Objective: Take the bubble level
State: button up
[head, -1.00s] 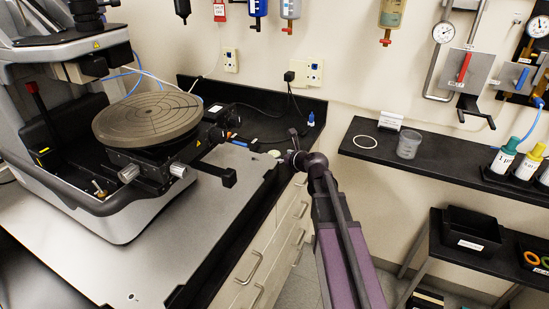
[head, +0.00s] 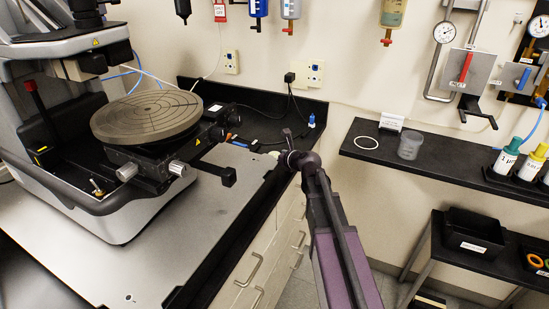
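A small pale greenish piece (head: 274,154), perhaps the bubble level, lies near the right edge of the black bench top. It is too small and too covered to be sure. My arm reaches up from the bottom of the view. My gripper (head: 284,141) is at its far end, right beside the pale piece and partly in front of it. The wrist hides much of the gripper, so I cannot see whether the fingers are open or shut, or whether they touch the piece.
The profiler with its round grooved stage (head: 147,117) stands on the left, its black side bar (head: 215,175) projecting toward my gripper. A shelf (head: 440,160) on the right holds a clear cup (head: 409,146), a white ring (head: 365,143) and bottles. Drawers are below the bench.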

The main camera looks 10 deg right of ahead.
jog(key=c, duration=0.8)
jog(key=shift+r, duration=0.15)
notch_tip(320, 180, up, 10)
jog(key=p, duration=1)
jog(key=o, duration=0.4)
jog(key=c, duration=0.6)
